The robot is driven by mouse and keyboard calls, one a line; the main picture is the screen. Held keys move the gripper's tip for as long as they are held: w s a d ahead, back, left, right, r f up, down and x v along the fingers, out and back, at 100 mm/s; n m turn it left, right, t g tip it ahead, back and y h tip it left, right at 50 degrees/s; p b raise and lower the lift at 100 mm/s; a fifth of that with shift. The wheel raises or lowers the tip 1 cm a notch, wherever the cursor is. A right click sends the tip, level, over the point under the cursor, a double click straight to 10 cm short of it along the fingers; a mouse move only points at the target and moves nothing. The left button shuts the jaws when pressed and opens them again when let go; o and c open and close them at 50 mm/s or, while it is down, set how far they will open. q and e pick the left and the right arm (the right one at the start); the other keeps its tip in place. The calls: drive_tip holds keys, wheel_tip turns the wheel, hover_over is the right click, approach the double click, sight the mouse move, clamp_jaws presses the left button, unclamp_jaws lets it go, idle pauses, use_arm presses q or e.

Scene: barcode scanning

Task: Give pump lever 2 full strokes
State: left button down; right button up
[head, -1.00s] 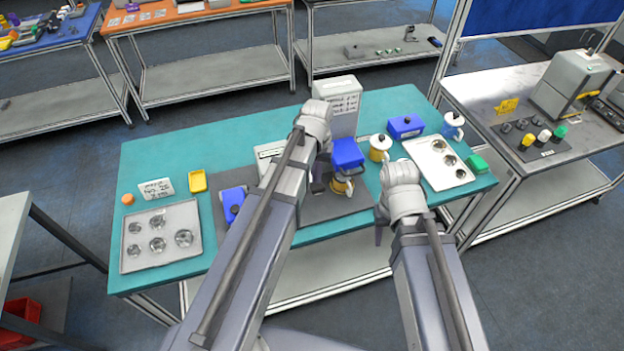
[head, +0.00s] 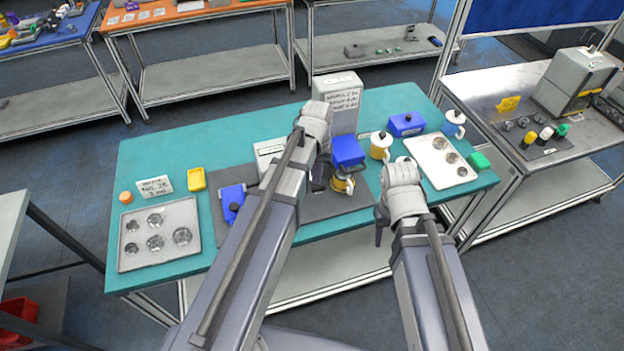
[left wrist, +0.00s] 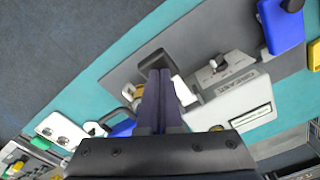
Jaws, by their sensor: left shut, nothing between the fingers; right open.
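I cannot make out the pump lever for certain. My left gripper (head: 319,178) is shut and empty, just left of the blue part. My right gripper (head: 382,225) is open and empty by the front edge.
A lower grey device (head: 268,150) is partly behind my left arm. A blue device (head: 231,203) and a cup tray (head: 153,257) lie left. A yellow-and-white pot (head: 380,146), a blue box (head: 406,124) and a white tray (head: 424,150) stand right.

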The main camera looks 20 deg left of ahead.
use_arm(q)
drive_tip(key=shift+f+b, duration=2.85)
drive_tip(key=shift+f, duration=0.3)
drive_tip(key=shift+w+r, duration=0.1)
wheel_tip(320, 180, up, 8)
drive_tip(key=p, duration=0.8)
wheel_tip(320, 180, down, 8)
drive_tip(key=b, duration=0.8)
wheel_tip(320, 180, up, 8)
drive_tip(key=p, duration=0.8)
drive_tip(key=shift+f, duration=0.2)
